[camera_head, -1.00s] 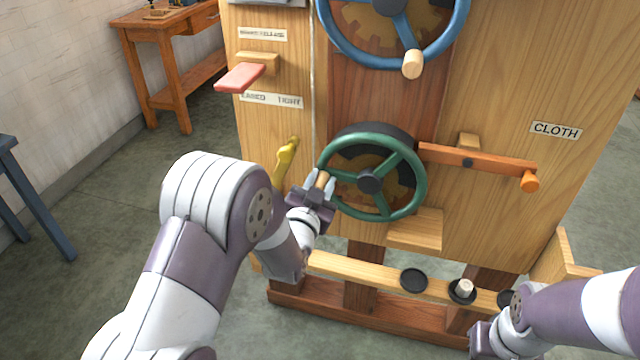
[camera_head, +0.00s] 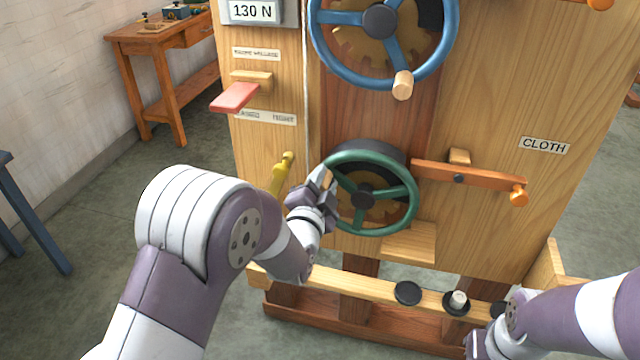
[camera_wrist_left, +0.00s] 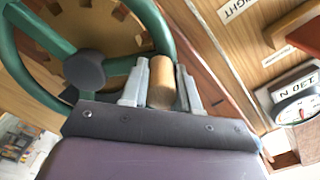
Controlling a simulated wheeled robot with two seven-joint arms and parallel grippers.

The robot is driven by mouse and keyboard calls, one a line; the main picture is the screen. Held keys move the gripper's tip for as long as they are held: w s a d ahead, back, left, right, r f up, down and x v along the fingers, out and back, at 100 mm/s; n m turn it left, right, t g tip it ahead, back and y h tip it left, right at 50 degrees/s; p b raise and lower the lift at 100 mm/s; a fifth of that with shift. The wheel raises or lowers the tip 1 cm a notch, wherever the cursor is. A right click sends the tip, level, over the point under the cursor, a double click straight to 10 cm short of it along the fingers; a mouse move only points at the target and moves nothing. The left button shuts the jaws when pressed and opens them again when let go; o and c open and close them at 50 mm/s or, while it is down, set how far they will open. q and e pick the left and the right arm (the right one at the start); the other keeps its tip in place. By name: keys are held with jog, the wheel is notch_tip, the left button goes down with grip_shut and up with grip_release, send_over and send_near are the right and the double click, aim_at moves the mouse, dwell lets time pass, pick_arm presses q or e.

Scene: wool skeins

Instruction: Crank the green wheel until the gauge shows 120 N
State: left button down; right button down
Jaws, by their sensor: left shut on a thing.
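The green wheel (camera_head: 409,213) is mounted low on the wooden panel and also fills the upper left of the left wrist view (camera_wrist_left: 125,66). My left gripper (camera_head: 321,179) is shut on its wooden crank handle (camera_wrist_left: 161,82), at the wheel's upper left. In the left wrist view the handle sits between the two grey fingers. The gauge label (camera_head: 253,11) at the top left of the panel reads 130 N. A round dial with a red mark (camera_wrist_left: 299,112) shows beside the label in the left wrist view. My right gripper (camera_head: 474,345) is partly cut off at the bottom right; its fingers are hidden.
A blue wheel (camera_head: 318,52) with a wooden handle is above. A red lever (camera_head: 235,97) and a yellow lever (camera_head: 282,174) are left of the green wheel. An orange bar (camera_head: 465,175) is right of it. A wooden rail (camera_head: 370,288) with black discs runs below.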

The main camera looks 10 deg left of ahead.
pick_arm(q)
jog(key=shift+d+r, duration=0.1)
jog(key=shift+r, duration=0.1)
dwell(0.3)
jog(key=c, duration=0.8)
grip_release()
jog(key=s, duration=1.2)
jog(key=shift+s+a, duration=0.2)
jog(key=shift+s, duration=0.15)
